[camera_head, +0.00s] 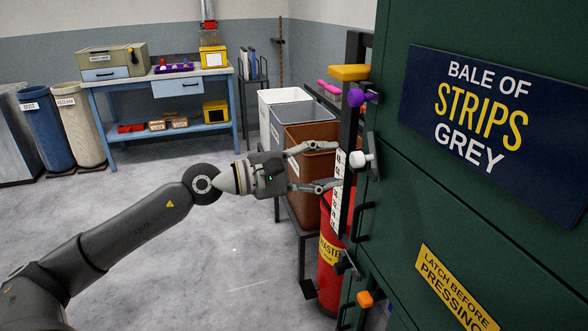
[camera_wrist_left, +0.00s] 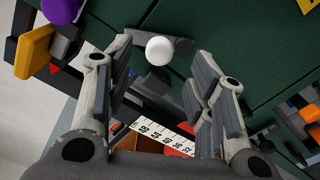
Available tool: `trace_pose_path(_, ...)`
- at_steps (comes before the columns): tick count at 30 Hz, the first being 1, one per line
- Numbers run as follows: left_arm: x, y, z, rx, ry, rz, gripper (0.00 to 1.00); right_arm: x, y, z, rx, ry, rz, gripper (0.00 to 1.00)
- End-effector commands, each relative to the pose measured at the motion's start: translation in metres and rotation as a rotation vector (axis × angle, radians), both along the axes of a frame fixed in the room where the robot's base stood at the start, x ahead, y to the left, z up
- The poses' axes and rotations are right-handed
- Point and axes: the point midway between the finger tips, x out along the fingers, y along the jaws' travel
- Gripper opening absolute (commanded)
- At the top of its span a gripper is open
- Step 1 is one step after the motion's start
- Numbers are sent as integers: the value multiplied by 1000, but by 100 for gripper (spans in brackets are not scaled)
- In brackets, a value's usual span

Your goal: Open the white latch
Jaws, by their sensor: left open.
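The white latch (camera_head: 358,159) is a round white knob on a grey bar, mounted on the front edge of the green machine (camera_head: 422,180). In the left wrist view the white knob (camera_wrist_left: 159,51) lies beyond and between my fingertips, with its dark grey bar behind it. My left gripper (camera_head: 338,167) is open, its two fingers pointing at the latch from the left. No contact with the knob shows. In the left wrist view the open fingers (camera_wrist_left: 165,75) stand on either side of the knob. My right gripper is not in view.
A purple knob (camera_head: 356,97) and yellow handle (camera_head: 349,73) sit above the latch; an orange knob (camera_head: 365,299) is below. A white numbered scale (camera_head: 338,190) runs beside it. A red bin (camera_head: 328,265) and brown bin (camera_head: 306,140) stand behind. Floor at left is clear.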

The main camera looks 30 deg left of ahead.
Motion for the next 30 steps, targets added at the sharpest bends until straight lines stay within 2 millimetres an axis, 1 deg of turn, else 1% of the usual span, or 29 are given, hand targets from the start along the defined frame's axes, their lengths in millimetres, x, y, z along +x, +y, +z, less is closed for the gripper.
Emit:
trace_pose_path(4, -10, 9, -2, -2, 6, 0, 50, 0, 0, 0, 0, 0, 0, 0)
trace_pose_path(18, -40, 33, -1, -3, 1, -2, 50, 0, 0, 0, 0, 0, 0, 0)
trace_pose_path(24, -46, 39, 0, -1, 0, -1, 50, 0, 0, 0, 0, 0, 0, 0)
trace_pose_path(30, -47, 39, 0, 0, -1, -1, 50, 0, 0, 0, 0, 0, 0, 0)
